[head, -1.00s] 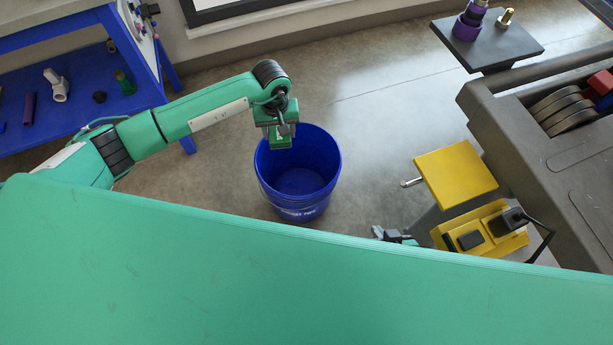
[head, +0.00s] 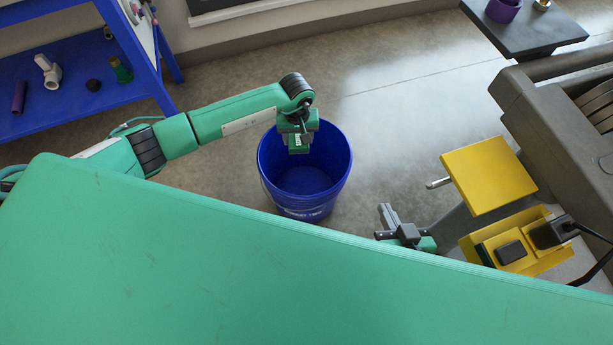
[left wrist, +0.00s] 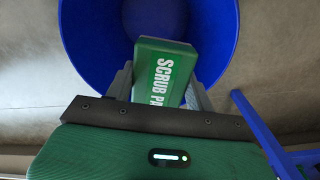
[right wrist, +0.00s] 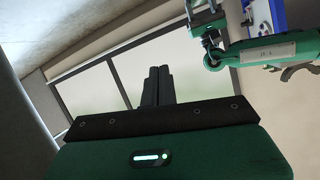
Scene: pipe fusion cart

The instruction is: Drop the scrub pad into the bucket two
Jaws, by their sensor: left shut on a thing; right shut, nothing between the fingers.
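The blue bucket (head: 304,187) stands upright on the floor, open at the top and empty as far as I see. My right gripper (head: 388,221) is right of the bucket, near the edge of my green body panel. Its fingers are together and empty in the right wrist view (right wrist: 157,87).
A blue shelf (head: 80,105) with several pipe fittings stands at the left. A yellow plate and box (head: 488,175) and a grey cart (head: 560,130) are at the right. A dark plate (head: 525,35) holds a purple ring. Floor behind the bucket is clear.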

